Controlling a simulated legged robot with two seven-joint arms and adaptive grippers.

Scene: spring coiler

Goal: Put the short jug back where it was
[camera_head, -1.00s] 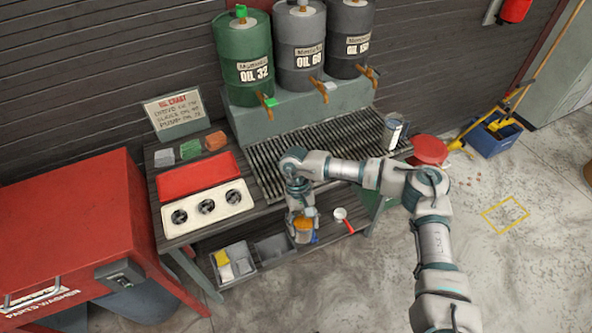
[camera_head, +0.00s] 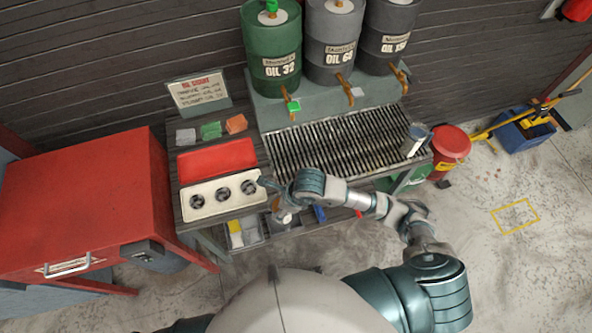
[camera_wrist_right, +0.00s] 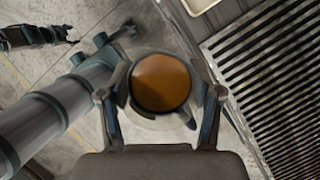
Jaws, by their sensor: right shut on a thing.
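The short jug (camera_wrist_right: 161,82) is a grey round vessel with orange-brown oil inside, seen from above in the right wrist view. My right gripper (camera_wrist_right: 162,92) is shut on it, with a finger on each side. In the head view my right forearm crosses the bench, and the gripper (camera_head: 281,208) hangs at the bench's front edge, partly hidden by the wrist. The jug's base is hidden, so I cannot tell whether it touches anything. A dark arm end, seemingly my left gripper (camera_wrist_right: 62,33), shows at the upper left of the wrist view; its jaws are unclear.
A slatted drain grate (camera_head: 325,145) covers the bench, with a grey metal can (camera_head: 413,140) at its right end. A cream panel with three dark round fittings (camera_head: 220,197) is left of the gripper. Small bins (camera_head: 243,233) sit on the shelf below. A red parts washer (camera_head: 85,200) stands left.

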